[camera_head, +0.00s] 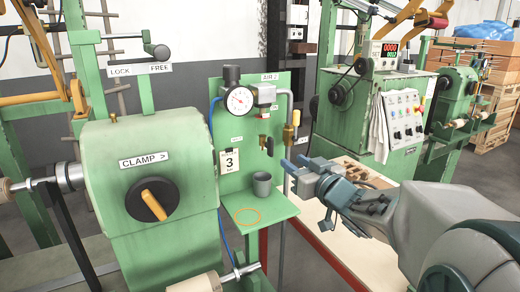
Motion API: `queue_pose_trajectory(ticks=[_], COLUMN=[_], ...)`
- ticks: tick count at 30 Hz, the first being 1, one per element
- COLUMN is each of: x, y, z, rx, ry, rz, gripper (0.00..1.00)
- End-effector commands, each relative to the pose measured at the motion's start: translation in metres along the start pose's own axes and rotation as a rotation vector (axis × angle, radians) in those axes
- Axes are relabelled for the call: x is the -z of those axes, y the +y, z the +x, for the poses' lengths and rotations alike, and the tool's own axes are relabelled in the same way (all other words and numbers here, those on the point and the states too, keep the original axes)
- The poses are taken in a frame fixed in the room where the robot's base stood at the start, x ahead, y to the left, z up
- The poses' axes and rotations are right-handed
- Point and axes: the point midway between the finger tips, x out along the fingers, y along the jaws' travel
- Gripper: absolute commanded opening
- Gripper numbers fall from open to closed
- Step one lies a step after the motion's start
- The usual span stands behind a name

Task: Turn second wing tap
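A green panel labelled AIR 2 (284,98) stands in the middle of the head view, with a round pressure gauge (239,100) at its top left. Another brass fitting (288,134) is on a grey pipe at the panel's right edge. Both are too small to tell which is the second wing tap or how its wings are turned. My gripper (292,163) comes in from the right, its blue-grey fingertips apart and empty. In the picture it is below and right of the brass fittings; the depth gap is unclear.
A green machine with a CLAMP knob (152,199) fills the left. A pale bench (345,240) lies under my arm.

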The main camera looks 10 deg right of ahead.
Motion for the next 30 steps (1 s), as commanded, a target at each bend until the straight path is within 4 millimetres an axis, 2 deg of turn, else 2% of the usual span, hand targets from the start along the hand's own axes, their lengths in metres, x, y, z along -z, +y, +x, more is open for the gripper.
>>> queue_pose_trajectory(ticks=[3,9,15,21,29,30], x=[-0.002,-0.001,-0.001,0.000,0.000,0.000], y=[-0.001,0.000,0.000,0.000,0.000,0.000], z=[0.027,0.067,0.096,0.107,0.108,0.108], rx=[0.003,0.001,0.000,-0.002,-0.002,-0.002], ry=[-0.002,-0.001,-0.002,0.000,-0.001,-0.001], rz=[0.002,0.000,-0.001,0.000,0.000,0.000], gripper=[0.34,0.34,0.34,0.34,0.34,0.28])
